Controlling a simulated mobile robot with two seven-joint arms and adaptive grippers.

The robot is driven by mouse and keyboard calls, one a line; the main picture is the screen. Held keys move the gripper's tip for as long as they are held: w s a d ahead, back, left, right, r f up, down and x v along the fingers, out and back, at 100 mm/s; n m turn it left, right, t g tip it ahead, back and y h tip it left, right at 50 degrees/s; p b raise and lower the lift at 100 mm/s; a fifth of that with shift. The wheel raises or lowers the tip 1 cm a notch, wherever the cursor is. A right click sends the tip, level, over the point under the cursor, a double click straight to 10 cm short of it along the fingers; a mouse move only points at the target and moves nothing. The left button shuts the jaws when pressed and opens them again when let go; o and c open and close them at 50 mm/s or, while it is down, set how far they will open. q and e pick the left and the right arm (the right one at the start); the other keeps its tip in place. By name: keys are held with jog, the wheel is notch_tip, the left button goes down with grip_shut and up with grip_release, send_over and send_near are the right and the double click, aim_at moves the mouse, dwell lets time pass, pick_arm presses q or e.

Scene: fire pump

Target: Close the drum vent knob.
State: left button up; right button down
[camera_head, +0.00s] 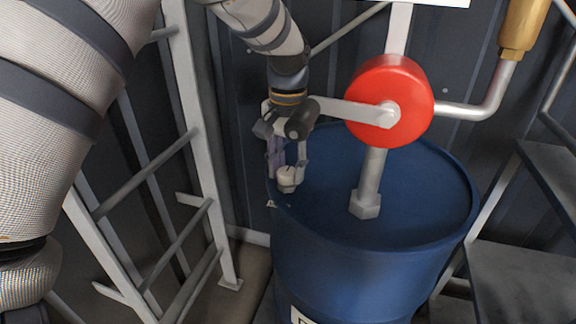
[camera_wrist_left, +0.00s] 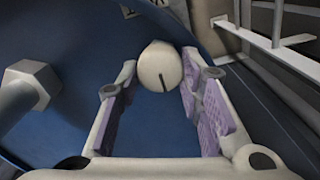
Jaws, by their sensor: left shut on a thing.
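The drum vent knob (camera_head: 288,180) is a small cream-white round knob near the left rim of the blue drum's top (camera_head: 425,195). In the left wrist view the knob (camera_wrist_left: 158,66) shows a dark line on its face, running from near the middle towards the gripper. My left gripper (camera_head: 286,170) reaches down over the drum's left edge and is shut on the knob. Its purple-padded fingers (camera_wrist_left: 160,80) stand on either side of the knob, near their tips. My right gripper is not in view.
A red round pump body (camera_head: 388,100) with a pale crank handle (camera_head: 345,112) stands on a pipe (camera_head: 369,185) above the drum, close to my left gripper. A grey ladder-like frame (camera_head: 195,130) stands at left. Dark steps (camera_head: 520,270) are at right.

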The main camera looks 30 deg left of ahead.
aim_at(288, 170)
pick_arm(q)
jog(key=o, duration=1.2)
jog(key=shift+c, duration=0.2)
notch_tip(288, 170, up, 12)
jog(key=shift+f, duration=0.1)
